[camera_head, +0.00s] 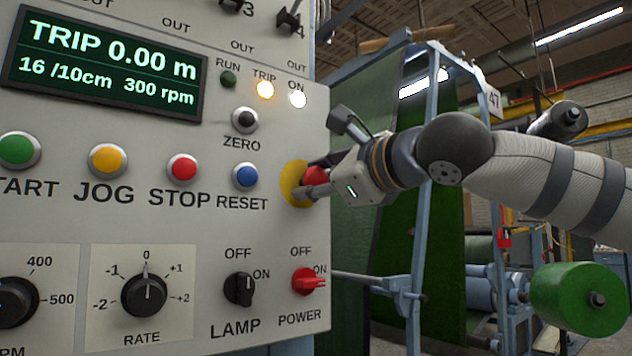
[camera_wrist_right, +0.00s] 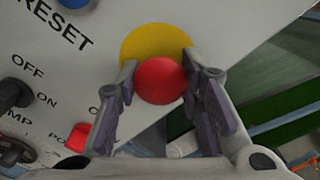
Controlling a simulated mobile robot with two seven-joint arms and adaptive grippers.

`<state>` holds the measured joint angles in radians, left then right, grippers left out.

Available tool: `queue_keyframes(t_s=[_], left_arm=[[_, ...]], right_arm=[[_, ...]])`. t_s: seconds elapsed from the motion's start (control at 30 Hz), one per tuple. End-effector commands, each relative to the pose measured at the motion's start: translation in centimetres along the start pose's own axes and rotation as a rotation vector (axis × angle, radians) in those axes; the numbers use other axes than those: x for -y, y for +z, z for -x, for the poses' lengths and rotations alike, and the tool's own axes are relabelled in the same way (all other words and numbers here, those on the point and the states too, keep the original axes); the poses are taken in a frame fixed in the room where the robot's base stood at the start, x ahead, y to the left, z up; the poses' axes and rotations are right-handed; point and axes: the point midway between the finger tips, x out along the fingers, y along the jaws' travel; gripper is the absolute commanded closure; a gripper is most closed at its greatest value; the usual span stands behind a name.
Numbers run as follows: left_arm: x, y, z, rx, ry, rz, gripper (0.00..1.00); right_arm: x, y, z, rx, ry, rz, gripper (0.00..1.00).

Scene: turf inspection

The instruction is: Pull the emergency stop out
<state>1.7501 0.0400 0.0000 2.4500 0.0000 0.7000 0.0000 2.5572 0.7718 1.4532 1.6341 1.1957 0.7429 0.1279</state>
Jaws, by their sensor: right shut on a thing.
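The emergency stop is a red mushroom button (camera_head: 314,176) on a yellow round plate (camera_head: 292,183) at the right side of the grey control panel. In the right wrist view the red button (camera_wrist_right: 160,80) sits between my two fingers, with the yellow plate (camera_wrist_right: 152,42) behind it. My right gripper (camera_head: 310,188) reaches in from the right and is shut on the red button, one finger on each side of it. In the head view the gripper hides part of the button. My left gripper is not in view.
The blue RESET button (camera_head: 245,177) is left of the emergency stop. The red POWER switch (camera_head: 308,282) and black LAMP switch (camera_head: 240,289) are below. The display (camera_head: 105,65) reads TRIP 0.00 m; the TRIP lamp (camera_head: 264,90) glows amber, the ON lamp (camera_head: 297,99) white.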

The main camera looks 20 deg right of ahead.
Motion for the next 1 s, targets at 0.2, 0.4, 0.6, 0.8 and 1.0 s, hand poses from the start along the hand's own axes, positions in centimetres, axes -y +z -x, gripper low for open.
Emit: queue_keyframes(t_s=[0.2, 0.4, 0.6, 0.8, 1.0], left_arm=[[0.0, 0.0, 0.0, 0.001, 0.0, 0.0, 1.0], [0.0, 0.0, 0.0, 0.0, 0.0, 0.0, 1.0], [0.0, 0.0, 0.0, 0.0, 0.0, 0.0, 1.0], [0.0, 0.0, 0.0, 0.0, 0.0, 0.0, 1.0], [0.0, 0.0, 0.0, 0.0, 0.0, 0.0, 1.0]], right_arm=[[-0.1, -0.1, 0.8, -0.003, 0.002, 0.0, 1.0], [-0.1, -0.1, 0.8, -0.002, 0.002, 0.0, 0.59], [-0.1, -0.1, 0.8, -0.002, 0.002, 0.0, 0.44], [0.0, 0.0, 1.1, 0.0, 0.0, 0.0, 0.44], [0.1, 0.1, 5.7, 0.003, -0.003, 0.0, 0.44]])
